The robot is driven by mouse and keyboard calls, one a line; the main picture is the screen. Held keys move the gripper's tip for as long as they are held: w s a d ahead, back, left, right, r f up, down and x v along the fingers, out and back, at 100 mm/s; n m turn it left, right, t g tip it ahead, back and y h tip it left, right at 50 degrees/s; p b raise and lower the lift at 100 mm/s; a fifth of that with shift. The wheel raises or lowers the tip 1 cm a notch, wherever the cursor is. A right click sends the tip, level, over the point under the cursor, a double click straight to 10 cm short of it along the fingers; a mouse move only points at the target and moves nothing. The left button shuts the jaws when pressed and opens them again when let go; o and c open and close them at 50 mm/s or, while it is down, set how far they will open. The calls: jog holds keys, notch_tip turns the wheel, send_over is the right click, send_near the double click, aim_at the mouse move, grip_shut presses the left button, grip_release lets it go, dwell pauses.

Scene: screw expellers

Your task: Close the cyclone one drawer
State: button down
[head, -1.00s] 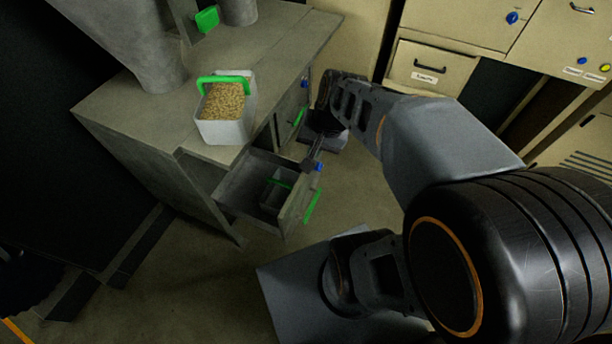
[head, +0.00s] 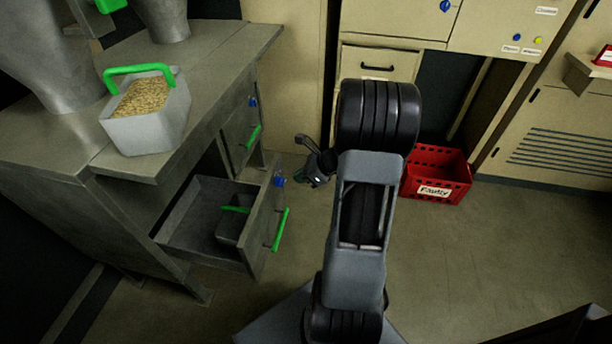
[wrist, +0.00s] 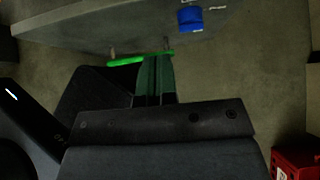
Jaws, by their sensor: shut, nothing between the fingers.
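A small grey bin (head: 231,230) with a green handle sits inside. No label naming the drawer is readable. My gripper (head: 300,176) is shut and empty, in the air to the right of the drawer front.
A second, shut drawer (head: 240,132) with a green handle is farther along the bench. A grey tub (head: 150,128) of grain stands on the bench top (head: 225,60). A red crate (head: 434,190) marked "Faulty" is on the floor at right. Floor beside the drawer is clear.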

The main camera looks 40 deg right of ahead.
aim_at(270, 182)
jog(key=x, duration=0.2)
jog(key=b+x, duration=0.1)
jog(key=x, duration=0.1)
jog(key=r+x, duration=0.1)
jog(key=x, duration=0.1)
jog(key=shift+w+a+f+b, duration=0.15)
jog(key=shift+w+a+b, duration=0.3)
jog(key=shift+w, duration=0.1)
jog(key=shift+w+a, duration=0.55)
jog(key=shift+w, duration=0.1)
